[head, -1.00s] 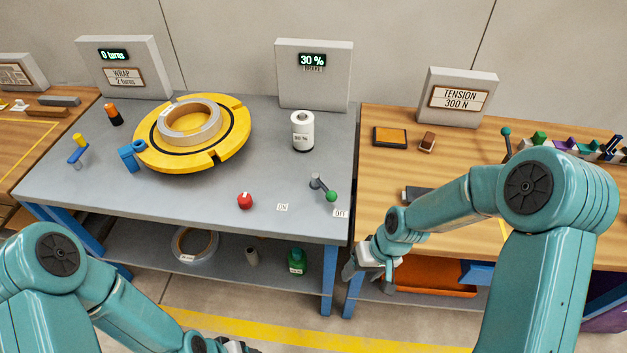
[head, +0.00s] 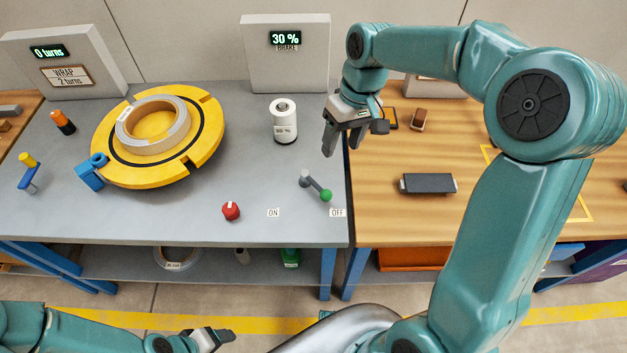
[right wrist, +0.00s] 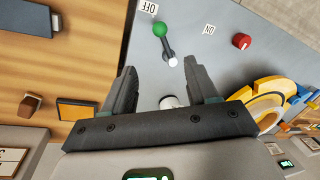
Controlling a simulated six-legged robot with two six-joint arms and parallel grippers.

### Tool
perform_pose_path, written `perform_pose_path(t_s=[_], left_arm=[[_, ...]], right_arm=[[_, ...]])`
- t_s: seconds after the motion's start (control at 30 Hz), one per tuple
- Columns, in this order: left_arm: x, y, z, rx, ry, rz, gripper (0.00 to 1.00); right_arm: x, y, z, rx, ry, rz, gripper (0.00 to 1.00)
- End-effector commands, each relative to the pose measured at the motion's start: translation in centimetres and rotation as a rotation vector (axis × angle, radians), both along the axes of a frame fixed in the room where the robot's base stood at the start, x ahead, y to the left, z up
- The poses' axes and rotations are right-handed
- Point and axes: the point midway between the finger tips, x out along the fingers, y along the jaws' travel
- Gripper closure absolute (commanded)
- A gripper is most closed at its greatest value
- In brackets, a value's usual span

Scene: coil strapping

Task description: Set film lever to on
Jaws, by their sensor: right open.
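The film lever (head: 315,186) has a grey pivot and arm with a green ball knob, on the grey table near its right edge. Its knob points toward the OFF label (head: 337,212); the ON label (head: 273,212) lies to the left. My right gripper (head: 340,142) is open and empty, above and behind the lever. In the right wrist view the lever (right wrist: 166,42) shows beyond the open fingers (right wrist: 160,85). My left gripper (head: 222,336) is low at the bottom edge, in front of the table; its jaws are too unclear to read.
A red knob (head: 231,210) stands left of the ON label. A white cylinder (head: 284,122) stands behind the lever. The yellow turntable (head: 205,140) carries a grey coil (head: 153,125). A dark block (head: 428,184) lies on the wooden bench. The grey tabletop around the lever is clear.

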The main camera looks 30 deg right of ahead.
Motion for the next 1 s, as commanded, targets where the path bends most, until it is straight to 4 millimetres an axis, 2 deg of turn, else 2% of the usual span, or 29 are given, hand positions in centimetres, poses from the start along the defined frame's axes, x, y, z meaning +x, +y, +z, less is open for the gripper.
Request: perform_pose_path(t_s=[0.07,0.17,0.4,0.7,0.83,1.0], left_arm=[[0.0,0.0,0.0,0.0,0.0,0.0,0.33],[0.0,0.0,-0.2,0.0,0.001,0.001,0.33],[0.0,0.0,-0.6,0.0,0.001,0.0,0.33],[0.0,0.0,-0.9,0.0,0.0,0.001,0.33],[0.0,0.0,-1.0,0.0,0.0,0.0,0.33],[0.0,0.0,-1.0,0.0,0.0,0.0,0.33]], right_arm=[[-0.4,-0.2,0.0,-0.002,0.002,-0.004,0.42],[-0.8,0.0,-1.0,-0.001,0.005,-0.006,0.42],[-1.3,1.0,-6.2,-0.001,0.008,-0.008,0.42],[-1.0,2.5,-12.8,-0.001,0.005,-0.006,0.42],[-0.7,2.9,-14.6,-0.001,0.004,-0.007,0.42],[-0.6,3.1,-15.7,-0.002,0.001,-0.006,0.42]])
